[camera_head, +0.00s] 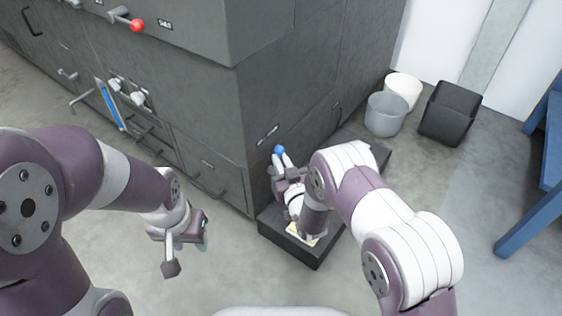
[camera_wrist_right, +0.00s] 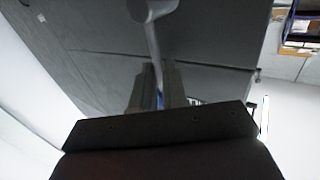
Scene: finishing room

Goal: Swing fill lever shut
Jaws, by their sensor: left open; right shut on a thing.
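A lever with a blue ball knob (camera_head: 279,149) is on the right-hand side face of the dark grey cabinet, below a small label. I take it for the fill lever. My right gripper (camera_head: 281,166) is shut at the knob end; most of the lever is hidden by the hand in the head view. In the right wrist view, a grey lever shaft (camera_wrist_right: 152,45) runs from a rounded hub down between the fingers of my right gripper (camera_wrist_right: 158,82), with a bit of blue between them. My left gripper (camera_head: 182,258) is open and empty, in front of the cabinet.
The cabinet (camera_head: 200,100) has a red-knobbed lever (camera_head: 137,25), a blue gauge strip (camera_head: 110,104) and several handles on its front. A dark low plinth (camera_head: 290,248) lies under my right arm. Grey (camera_head: 386,115) and black (camera_head: 450,112) bins stand behind. A blue frame (camera_head: 535,215) is at right.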

